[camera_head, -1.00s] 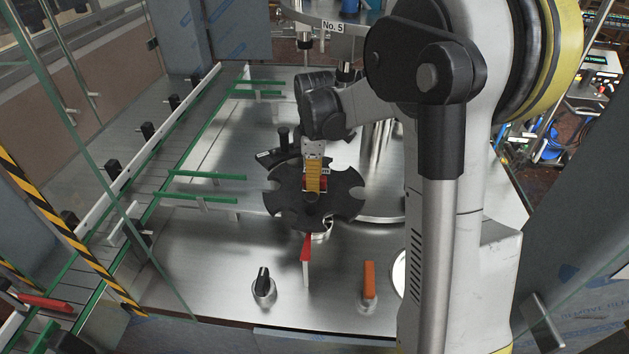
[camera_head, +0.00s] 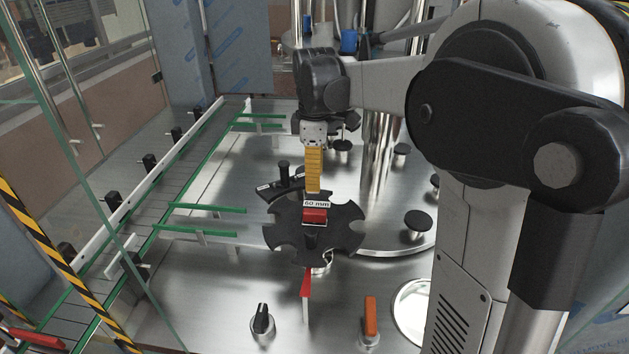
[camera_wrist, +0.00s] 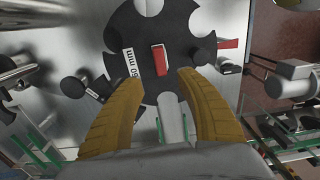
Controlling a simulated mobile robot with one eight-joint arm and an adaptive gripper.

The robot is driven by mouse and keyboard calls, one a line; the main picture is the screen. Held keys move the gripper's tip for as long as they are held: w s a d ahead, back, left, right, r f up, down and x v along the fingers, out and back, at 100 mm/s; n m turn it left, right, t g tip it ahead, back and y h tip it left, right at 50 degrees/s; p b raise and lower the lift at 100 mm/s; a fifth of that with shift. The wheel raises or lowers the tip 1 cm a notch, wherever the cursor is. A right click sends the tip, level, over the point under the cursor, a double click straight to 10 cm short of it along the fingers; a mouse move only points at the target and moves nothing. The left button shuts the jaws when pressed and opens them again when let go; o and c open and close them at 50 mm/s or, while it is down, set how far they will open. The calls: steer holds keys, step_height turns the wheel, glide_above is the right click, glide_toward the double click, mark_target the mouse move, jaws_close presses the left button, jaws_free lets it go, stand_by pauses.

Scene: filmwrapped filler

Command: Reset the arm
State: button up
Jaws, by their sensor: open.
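My gripper (camera_head: 313,188) hangs from the wrist above the black star wheel (camera_head: 340,235), fingers pointing down. In the wrist view my gripper (camera_wrist: 160,85) shows two yellow fingers spread apart with nothing between them. The star wheel (camera_wrist: 190,15) lies beyond the fingertips there. It carries a red block (camera_head: 314,216) and a "60 mm" label (camera_head: 316,204); the red block also shows in the wrist view (camera_wrist: 158,58), apart from the fingers.
Green guide rails (camera_head: 205,208) and a conveyor (camera_head: 150,240) run along the left. A black knob (camera_head: 262,320), a red lever (camera_head: 306,283) and an orange handle (camera_head: 370,318) stand on the steel table in front. Metal columns (camera_head: 378,150) rise behind.

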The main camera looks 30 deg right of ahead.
steer(key=m+t+b, duration=0.4)
steer(key=m+b, duration=0.2)
steer(key=b, duration=0.2)
glide_above(305, 299)
steer(key=w+d, duration=0.4)
steer(key=w, duration=0.2)
step_height(305, 299, down, 6)
steer(key=s+a+f+m+t+b, duration=0.1)
steer(key=s+f+b, duration=0.1)
steer(key=f, duration=0.1)
steer(key=s+a+f+m+t+b, duration=0.1)
steer(key=s+f+m, duration=0.1)
steer(key=s+f, duration=0.1)
steer(key=s+a+f+m+t+b, duration=0.1)
steer(key=s+a+f+m+b, duration=0.1)
steer(key=s+f, duration=0.1)
steer(key=shift+s+f+b, duration=0.15)
steer(key=shift+f+b, duration=0.15)
steer(key=shift+f, duration=0.15)
